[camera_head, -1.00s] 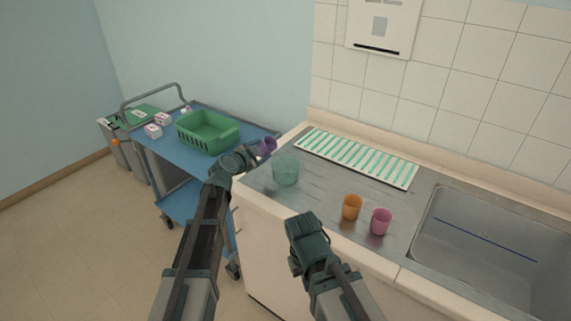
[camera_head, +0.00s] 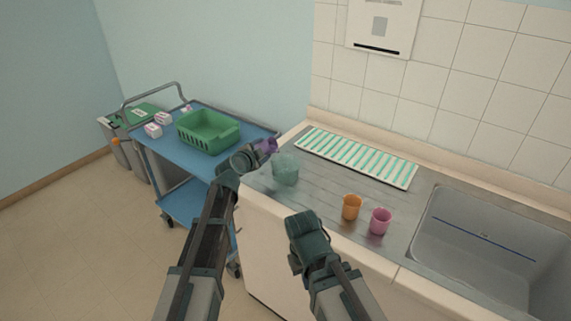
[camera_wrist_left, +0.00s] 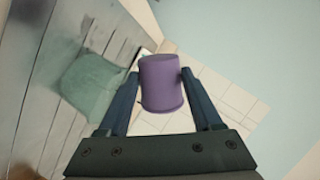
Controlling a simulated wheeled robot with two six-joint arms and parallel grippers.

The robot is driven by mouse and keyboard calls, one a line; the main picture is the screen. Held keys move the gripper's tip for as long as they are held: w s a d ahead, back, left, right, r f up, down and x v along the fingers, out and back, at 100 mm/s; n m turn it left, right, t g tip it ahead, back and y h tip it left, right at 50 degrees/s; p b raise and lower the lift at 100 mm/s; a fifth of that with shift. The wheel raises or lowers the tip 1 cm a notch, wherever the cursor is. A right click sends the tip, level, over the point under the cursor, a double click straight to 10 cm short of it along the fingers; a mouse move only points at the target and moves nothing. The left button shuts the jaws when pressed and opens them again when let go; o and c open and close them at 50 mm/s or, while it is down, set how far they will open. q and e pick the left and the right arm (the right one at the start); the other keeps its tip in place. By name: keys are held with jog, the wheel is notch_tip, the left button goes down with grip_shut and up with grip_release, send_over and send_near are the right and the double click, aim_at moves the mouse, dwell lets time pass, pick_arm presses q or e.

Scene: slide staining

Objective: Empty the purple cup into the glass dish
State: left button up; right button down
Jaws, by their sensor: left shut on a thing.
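The purple cup (camera_head: 266,146) is held in my left gripper (camera_head: 257,152) above the left end of the counter. In the left wrist view the cup (camera_wrist_left: 161,83) sits between the two fingers of my left gripper (camera_wrist_left: 160,88), both touching its sides. The glass dish (camera_head: 286,169), clear and greenish, stands on the metal counter just right of and below the cup. It also shows in the left wrist view (camera_wrist_left: 88,82), beside the cup. The cup's inside is hidden. My right gripper (camera_head: 306,232) is low in front of the counter; its fingertips cannot be made out.
An orange cup (camera_head: 351,207) and a pink cup (camera_head: 380,221) stand on the counter, left of the sink (camera_head: 470,250). A white rack with green slats (camera_head: 357,158) lies behind. A blue cart (camera_head: 170,158) with a green basket (camera_head: 208,143) stands at left.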

pick_arm(q)
jog(key=shift+d+f+m, duration=0.1)
jog(key=shift+f+m, duration=0.2)
jog(key=shift+m, duration=0.1)
dwell(0.4)
jog(key=shift+s+d+r+m+y, duration=0.1)
jog(key=shift+r+m+y, duration=0.25)
jog(key=shift+m+y, duration=0.2)
jog(key=shift+r, duration=0.1)
jog(key=shift+s+d+r+m+y, duration=0.15)
jog(key=shift+d+m+y, duration=0.1)
jog(key=shift+d+m, duration=0.25)
jog(key=shift+d, duration=0.15)
jog(key=shift+s+d+r+m+t+p, duration=0.1)
jog(key=shift+d+r+m+t+p, duration=0.05)
jog(key=shift+d+m+t+p, duration=0.2)
jog(key=shift+r+m+y, duration=0.2)
jog(key=shift+m+y, duration=0.1)
jog(key=shift+y, duration=0.1)
